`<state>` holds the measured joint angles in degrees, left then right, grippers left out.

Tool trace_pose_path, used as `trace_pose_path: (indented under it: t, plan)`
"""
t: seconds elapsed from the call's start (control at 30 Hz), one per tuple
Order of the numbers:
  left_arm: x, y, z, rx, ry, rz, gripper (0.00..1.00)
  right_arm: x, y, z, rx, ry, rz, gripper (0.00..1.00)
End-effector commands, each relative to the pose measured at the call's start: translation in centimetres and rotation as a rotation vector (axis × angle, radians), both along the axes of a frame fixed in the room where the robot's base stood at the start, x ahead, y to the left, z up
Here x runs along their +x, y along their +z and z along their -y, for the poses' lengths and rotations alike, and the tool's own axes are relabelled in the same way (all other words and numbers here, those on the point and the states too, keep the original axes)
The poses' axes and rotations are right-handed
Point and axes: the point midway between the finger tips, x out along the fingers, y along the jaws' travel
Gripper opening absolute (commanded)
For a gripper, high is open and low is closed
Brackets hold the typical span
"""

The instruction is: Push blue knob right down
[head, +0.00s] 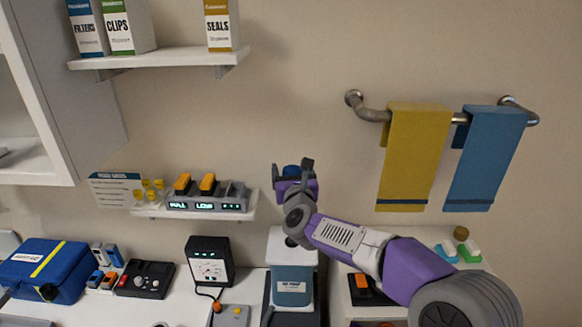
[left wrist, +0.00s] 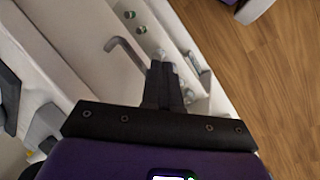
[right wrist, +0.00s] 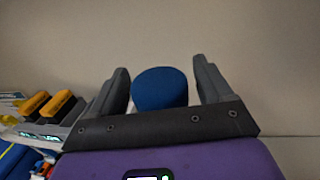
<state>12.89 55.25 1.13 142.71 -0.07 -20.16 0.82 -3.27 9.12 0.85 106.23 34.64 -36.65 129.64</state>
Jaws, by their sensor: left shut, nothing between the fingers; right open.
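A round blue knob (right wrist: 160,88) shows in the right wrist view between the spread fingers of my right gripper (right wrist: 162,85), with a gap on each side. In the head view the blue knob (head: 291,170) is a small patch between the fingers of my right gripper (head: 292,172). What carries the knob is hidden behind my gripper and arm. A white and grey-blue machine (head: 291,292) stands on the counter below. My left gripper (left wrist: 160,85) is shut and empty in the left wrist view, over a pale surface with small items, and is outside the head view.
A small shelf with an orange-switched charger (head: 206,206) is left of my right gripper. Yellow (head: 412,150) and blue (head: 487,150) towels hang on a rail at right. A blue case (head: 45,268) and a meter (head: 209,265) stand on the counter. Wall around the gripper is bare.

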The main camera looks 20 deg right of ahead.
Motion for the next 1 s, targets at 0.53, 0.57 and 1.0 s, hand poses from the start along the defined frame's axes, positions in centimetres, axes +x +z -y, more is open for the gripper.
trace_pose_path:
  t: [0.53,0.57,1.0]
  plan:
    - [0.01,0.17,0.01,0.000,0.000,0.000,0.00,0.69,-0.05,0.20,-0.002,0.001,-0.001,0.53]
    - [0.01,0.17,0.01,0.000,0.000,0.000,0.00,0.69,-0.05,0.20,-0.002,0.001,-0.001,0.48]
    - [0.01,-0.27,0.00,0.000,0.000,0.000,0.00,0.68,-0.41,0.20,-0.002,0.001,-0.001,0.04]
